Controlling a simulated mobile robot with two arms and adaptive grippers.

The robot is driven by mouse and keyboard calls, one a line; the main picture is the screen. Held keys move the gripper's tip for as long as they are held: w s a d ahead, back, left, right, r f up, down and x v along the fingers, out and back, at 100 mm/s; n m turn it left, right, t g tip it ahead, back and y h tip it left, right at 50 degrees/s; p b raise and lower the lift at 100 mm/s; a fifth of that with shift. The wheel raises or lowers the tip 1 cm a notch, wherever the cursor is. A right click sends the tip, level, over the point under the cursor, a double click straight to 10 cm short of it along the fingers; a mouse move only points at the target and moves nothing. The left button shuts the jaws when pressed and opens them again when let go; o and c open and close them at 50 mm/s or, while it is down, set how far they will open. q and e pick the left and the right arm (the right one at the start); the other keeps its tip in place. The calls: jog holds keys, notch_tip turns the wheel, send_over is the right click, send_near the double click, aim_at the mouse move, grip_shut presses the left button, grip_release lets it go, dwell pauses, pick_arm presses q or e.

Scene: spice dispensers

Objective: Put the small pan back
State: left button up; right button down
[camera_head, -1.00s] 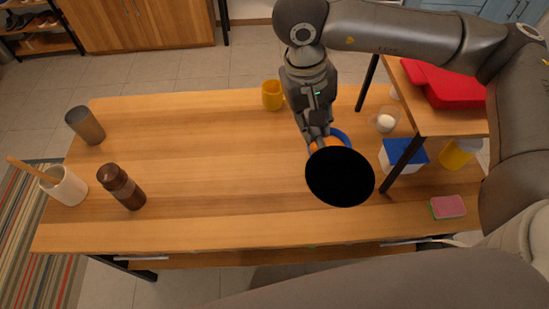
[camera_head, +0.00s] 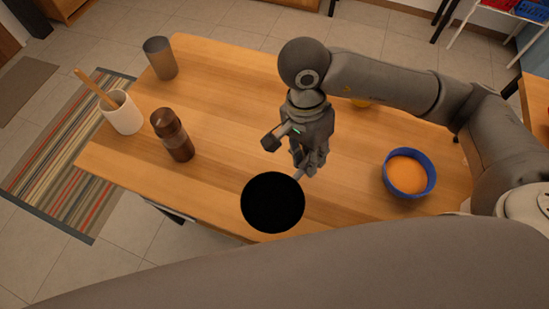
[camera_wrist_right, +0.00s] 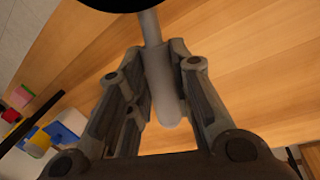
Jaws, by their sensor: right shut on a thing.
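The small pan (camera_head: 272,203) is round and black inside, and it shows near the front edge of the wooden table (camera_head: 225,90) in the head view. My right gripper (camera_head: 303,172) is shut on the pan's handle. In the right wrist view the grey handle (camera_wrist_right: 163,80) lies between the two fingers (camera_wrist_right: 160,100), and the dark pan bowl (camera_wrist_right: 115,3) is cut off at the top edge. Whether the pan touches the table I cannot tell. My left gripper is not in view.
A blue bowl with orange contents (camera_head: 409,174) stands to the right. A brown bottle (camera_head: 173,136), a white crock with a wooden utensil (camera_head: 122,113) and a grey cup (camera_head: 160,58) stand at left. The table middle-left is clear.

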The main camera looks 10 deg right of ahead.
jog(key=shift+w+f, duration=0.15)
jog(key=shift+f, duration=0.1)
jog(key=w+d+f+p, duration=0.1)
jog(key=w+f, duration=0.1)
jog(key=w, duration=0.1)
jog(key=w+d+f+p, duration=0.1)
jog(key=w+d+f, duration=0.1)
jog(key=w+f, duration=0.1)
jog(key=w+d+f+p, duration=0.1)
jog(key=w+d+f, duration=0.1)
jog(key=w, duration=0.3)
jog(key=shift+d+f+p, duration=0.1)
jog(key=shift+f+p, duration=0.3)
jog(key=shift+f, duration=0.2)
jog(key=shift+w+d+f, duration=0.2)
jog(key=shift+w+f, duration=0.3)
jog(key=shift+f, duration=0.15)
jog(key=shift+d+f+p, duration=0.1)
jog(key=shift+f+p, duration=0.25)
jog(key=shift+p, duration=0.05)
notch_tip(320, 180, down, 2)
jog(key=shift+w+f+p, duration=0.1)
jog(key=shift+p, duration=0.4)
jog(key=shift+f, duration=0.25)
